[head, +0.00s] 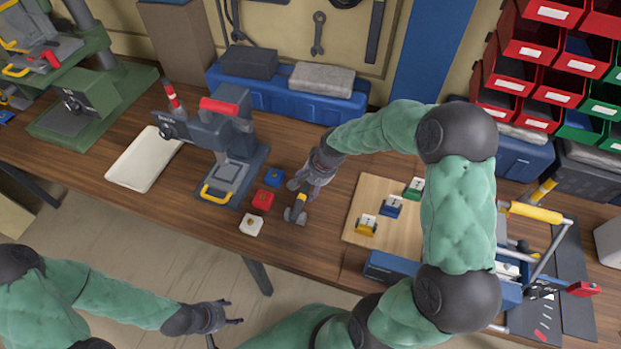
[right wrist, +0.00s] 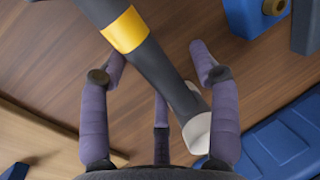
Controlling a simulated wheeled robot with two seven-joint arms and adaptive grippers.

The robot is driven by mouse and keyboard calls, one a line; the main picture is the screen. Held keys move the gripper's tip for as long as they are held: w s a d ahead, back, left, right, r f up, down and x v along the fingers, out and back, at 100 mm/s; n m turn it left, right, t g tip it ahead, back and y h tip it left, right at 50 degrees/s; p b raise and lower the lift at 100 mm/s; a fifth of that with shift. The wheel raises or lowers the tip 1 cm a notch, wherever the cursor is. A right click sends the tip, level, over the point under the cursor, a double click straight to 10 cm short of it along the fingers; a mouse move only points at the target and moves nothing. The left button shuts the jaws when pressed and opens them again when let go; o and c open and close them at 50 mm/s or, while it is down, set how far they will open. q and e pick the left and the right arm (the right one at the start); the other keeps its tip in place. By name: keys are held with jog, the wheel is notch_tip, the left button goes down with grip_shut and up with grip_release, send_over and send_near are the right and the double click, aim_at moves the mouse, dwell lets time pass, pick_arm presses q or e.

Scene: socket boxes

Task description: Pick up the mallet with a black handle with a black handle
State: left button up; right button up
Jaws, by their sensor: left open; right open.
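The mallet (head: 295,214) lies on the wooden workbench, left of the pale board. Its grey head faces the front edge, and a yellow band shows on the handle. In the right wrist view the dark mallet handle (right wrist: 165,80) with its yellow band runs between my fingers to a pale end; the head is out of that view. My right gripper (head: 309,181) is over the handle, open, its fingers spread on both sides of it (right wrist: 160,72). Finger contact cannot be told. My left gripper (head: 222,316) is open and empty, low in front of the bench.
Blue (head: 273,177), red (head: 263,200) and white (head: 251,225) small boxes sit left of the mallet. A grey press (head: 228,150) stands beyond them. The pale board (head: 372,187) with several coloured pieces is to the right. A blue case (head: 285,98) lies behind.

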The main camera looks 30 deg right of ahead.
jog(key=shift+r, duration=0.1)
grip_shut()
